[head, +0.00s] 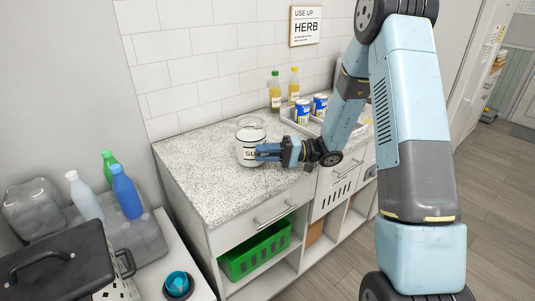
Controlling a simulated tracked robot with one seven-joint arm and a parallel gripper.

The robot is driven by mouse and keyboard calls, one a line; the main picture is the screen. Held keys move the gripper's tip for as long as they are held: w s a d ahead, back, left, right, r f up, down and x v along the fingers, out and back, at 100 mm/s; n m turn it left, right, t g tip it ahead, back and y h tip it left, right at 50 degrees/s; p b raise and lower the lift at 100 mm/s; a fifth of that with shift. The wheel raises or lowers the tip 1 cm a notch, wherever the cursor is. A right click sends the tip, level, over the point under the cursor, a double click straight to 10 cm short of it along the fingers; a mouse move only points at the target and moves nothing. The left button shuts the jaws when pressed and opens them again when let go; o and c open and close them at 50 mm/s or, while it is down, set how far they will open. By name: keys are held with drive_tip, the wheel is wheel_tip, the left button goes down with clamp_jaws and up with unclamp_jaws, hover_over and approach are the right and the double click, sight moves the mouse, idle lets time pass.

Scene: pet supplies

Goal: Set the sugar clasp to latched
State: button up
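The sugar jar (248,134) is a clear container with white contents and a pale label reading "SU", the rest of which is covered. It stands upright on the speckled countertop (195,163). A glassy round top shows above its body; its clasp is too small or hidden to make out. My gripper (262,152) is at the jar's front right side, its blue fingers pointing left and overlapping the label. I cannot tell whether the fingers touch the jar or how far apart they are.
A light tray (343,128) with blue cans (303,111) stands right of the jar. Two bottles (275,91) stand behind, near the tiled wall. A green crate (256,251) sits on the shelf below. Several bottles (126,192) stand at left. The counter's left part is clear.

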drive_tip(key=shift+f, duration=0.15)
clamp_jaws()
drive_tip(key=shift+d, duration=0.25)
drive_tip(key=shift+a, duration=0.15)
drive_tip(key=shift+s+r+m+h, duration=0.15)
drive_tip(key=shift+r+m+h, duration=0.15)
drive_tip(key=shift+m, duration=0.7)
idle(1.1)
drive_tip(key=o, duration=0.7)
unclamp_jaws()
